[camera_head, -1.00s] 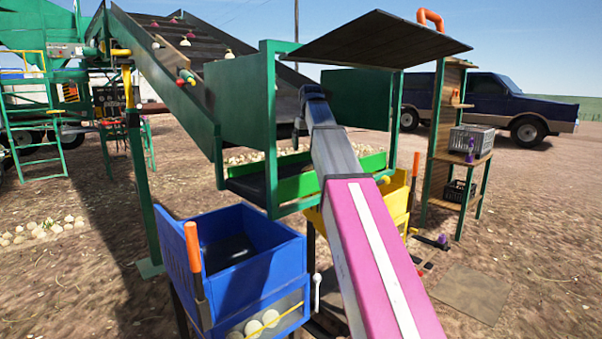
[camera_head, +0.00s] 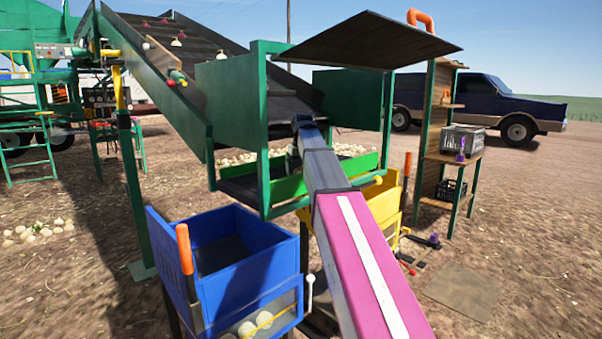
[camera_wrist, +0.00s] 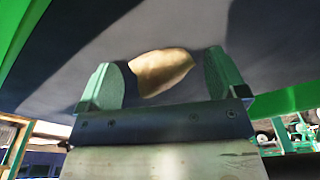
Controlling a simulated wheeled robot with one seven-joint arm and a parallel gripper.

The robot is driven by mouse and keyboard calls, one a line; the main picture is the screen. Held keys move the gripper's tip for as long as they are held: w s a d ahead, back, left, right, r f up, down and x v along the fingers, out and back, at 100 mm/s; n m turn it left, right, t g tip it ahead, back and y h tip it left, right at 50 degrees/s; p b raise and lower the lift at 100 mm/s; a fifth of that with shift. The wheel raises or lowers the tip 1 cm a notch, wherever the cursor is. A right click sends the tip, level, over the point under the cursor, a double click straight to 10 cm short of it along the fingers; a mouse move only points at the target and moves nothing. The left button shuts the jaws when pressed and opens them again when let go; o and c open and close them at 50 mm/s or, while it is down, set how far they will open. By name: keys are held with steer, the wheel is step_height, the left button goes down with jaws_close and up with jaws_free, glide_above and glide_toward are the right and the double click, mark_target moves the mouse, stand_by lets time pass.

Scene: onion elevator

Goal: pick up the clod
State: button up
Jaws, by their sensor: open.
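The clod (camera_wrist: 163,70) is a tan, rough lump lying on the dark belt surface (camera_wrist: 60,70) in the wrist view. My gripper (camera_wrist: 161,82) is open, with one green finger on each side of the clod. The clod sits between the fingers, a little beyond the palm. A gap shows at the left finger; whether the right finger touches it I cannot tell. In the head view my arm reaches to the green-framed sorting stand (camera_head: 262,150), and the clod is hidden there.
Green side rails (camera_wrist: 285,100) border the belt. In the head view a blue bin (camera_head: 255,270) stands front left and a yellow bin (camera_head: 385,203) is beside my arm. A dark roof panel (camera_head: 370,42) hangs over the stand. A shelf with crates (camera_head: 465,139) stands at right.

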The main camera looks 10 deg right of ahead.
steer(key=shift+c, duration=0.4)
steer(key=c, duration=0.9)
steer(key=shift+c, duration=0.2)
